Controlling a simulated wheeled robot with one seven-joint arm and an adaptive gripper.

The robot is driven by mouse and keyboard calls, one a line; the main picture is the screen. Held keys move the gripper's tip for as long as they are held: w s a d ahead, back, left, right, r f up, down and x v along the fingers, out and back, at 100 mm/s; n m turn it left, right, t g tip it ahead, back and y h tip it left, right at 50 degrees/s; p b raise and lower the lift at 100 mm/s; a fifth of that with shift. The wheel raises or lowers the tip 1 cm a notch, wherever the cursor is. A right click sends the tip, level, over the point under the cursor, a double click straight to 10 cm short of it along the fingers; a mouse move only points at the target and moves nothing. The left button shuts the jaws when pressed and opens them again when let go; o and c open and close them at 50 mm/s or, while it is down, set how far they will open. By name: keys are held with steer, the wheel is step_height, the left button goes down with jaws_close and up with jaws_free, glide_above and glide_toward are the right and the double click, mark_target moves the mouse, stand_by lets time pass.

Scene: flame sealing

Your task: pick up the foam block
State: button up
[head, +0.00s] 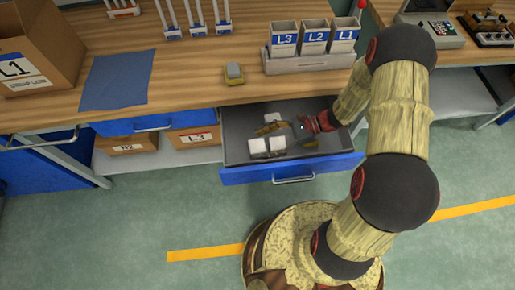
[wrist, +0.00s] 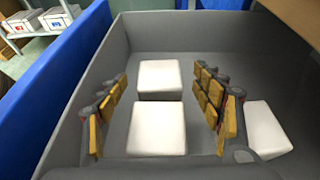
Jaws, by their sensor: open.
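Several white blocks, which look like foam, lie in the open grey drawer (head: 236,128). In the wrist view, one white block (wrist: 160,78) sits farther off and another white block (wrist: 157,128) sits nearer, both in the space between my fingers. A third white block (wrist: 267,132) lies outside my right finger. Two white blocks also show in the head view, a left one (head: 257,145) and a right one (head: 277,144). My gripper (wrist: 162,108) is open inside the drawer, its yellow-padded fingers on either side of the two middle blocks. Contact with them is not visible.
The drawer's blue front (head: 245,175) and grey walls enclose the gripper closely. On the wooden table (head: 190,85) above stand a labelled bin rack (head: 310,62), a small grey-and-yellow block (head: 234,74), a blue cloth (head: 117,80) and a cardboard box (head: 35,50).

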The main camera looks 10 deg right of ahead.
mark_target(257, 148)
steer(key=shift+b+x, duration=0.3)
steer(key=shift+x, duration=1)
steer(key=c, duration=0.3)
steer(key=c, duration=0.6)
